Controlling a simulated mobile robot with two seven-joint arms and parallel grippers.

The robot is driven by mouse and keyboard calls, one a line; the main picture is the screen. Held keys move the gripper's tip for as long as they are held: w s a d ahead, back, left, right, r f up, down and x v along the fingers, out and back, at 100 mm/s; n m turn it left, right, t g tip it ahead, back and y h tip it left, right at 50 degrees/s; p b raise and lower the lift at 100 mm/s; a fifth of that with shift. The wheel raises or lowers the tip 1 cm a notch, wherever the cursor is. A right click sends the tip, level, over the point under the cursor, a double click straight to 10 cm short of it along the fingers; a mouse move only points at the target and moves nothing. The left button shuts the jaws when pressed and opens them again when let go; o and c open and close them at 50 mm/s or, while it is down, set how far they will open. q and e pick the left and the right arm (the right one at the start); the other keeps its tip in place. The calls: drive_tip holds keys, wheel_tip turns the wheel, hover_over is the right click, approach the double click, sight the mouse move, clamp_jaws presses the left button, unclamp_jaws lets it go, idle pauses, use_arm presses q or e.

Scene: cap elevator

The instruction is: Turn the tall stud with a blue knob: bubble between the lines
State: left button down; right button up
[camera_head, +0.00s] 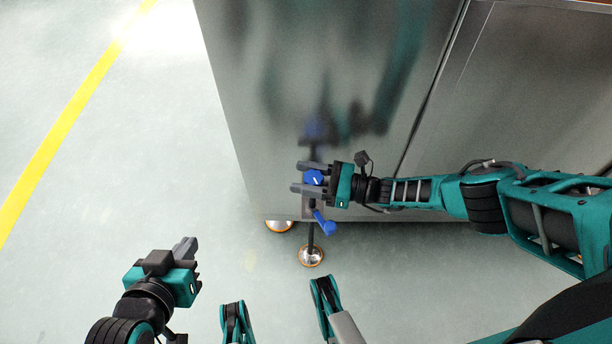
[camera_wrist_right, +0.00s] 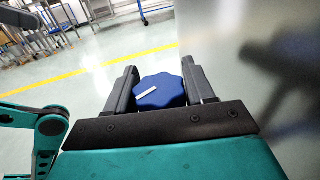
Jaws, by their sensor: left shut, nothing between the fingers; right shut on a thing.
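The blue knob (camera_head: 314,178) tops a stud (camera_head: 311,236) at the front of the steel cabinet. The stud's dark rod runs down to a round metal foot (camera_head: 311,257) on the floor. My right gripper (camera_head: 305,177) is shut on the blue knob, one finger on each side. In the right wrist view the lobed knob (camera_wrist_right: 160,92) with a white mark sits between the two fingers (camera_wrist_right: 160,86). My left gripper (camera_head: 187,246) is shut and empty over the floor, apart from the cabinet. I see no bubble or lines in either view.
A second round foot (camera_head: 279,226) shows at the edge of the steel cabinet (camera_head: 260,120). The floor left of it is open, with a yellow line (camera_head: 60,128).

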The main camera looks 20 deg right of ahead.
drive_tip(key=shift+w+r, duration=0.15)
drive_tip(key=shift+r, duration=0.1)
drive_tip(key=o, duration=1)
drive_tip(key=shift+f, duration=0.1)
drive_tip(key=shift+c, duration=0.2)
drive_tip(key=v, duration=1.3)
drive_tip(key=shift+a+f, duration=0.1)
